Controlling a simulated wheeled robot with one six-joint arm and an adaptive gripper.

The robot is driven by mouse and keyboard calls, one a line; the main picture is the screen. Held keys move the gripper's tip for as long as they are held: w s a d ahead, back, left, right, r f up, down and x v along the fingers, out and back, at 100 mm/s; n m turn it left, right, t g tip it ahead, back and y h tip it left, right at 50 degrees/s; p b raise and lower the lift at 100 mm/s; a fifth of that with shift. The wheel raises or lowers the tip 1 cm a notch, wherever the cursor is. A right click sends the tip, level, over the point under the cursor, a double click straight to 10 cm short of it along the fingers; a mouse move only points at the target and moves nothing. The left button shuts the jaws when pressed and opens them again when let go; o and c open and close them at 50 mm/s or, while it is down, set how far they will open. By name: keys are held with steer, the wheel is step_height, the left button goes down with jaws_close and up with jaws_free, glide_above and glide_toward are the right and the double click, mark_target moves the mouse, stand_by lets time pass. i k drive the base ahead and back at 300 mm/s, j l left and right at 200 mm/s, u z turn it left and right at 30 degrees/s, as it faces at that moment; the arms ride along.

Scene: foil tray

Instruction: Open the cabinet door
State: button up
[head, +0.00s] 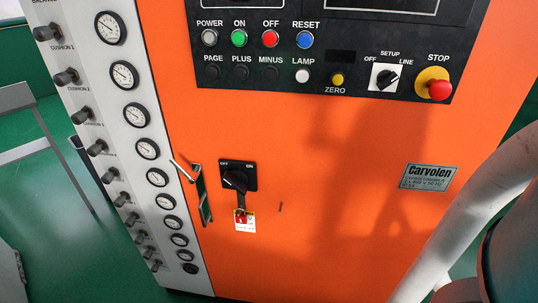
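The cabinet has a flat orange front (330,190), which appears closed, with no open gap that I can see. A narrow metal handle (201,195) sits on a dark plate near its left edge, with a thin lever (183,171) sticking out to the upper left. Right of it is a black rotary switch (237,178) marked OFF and ON, with a red and white tag (244,220) hanging below.
A black control panel (330,60) with coloured buttons and a red stop knob (440,89) runs across the top. A pale column of gauges and knobs (130,115) stands left of the orange front. A grey frame (25,150) and green floor (60,240) lie further left.

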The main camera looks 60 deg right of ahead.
mark_target(349, 183)
steer(key=z, duration=1.1)
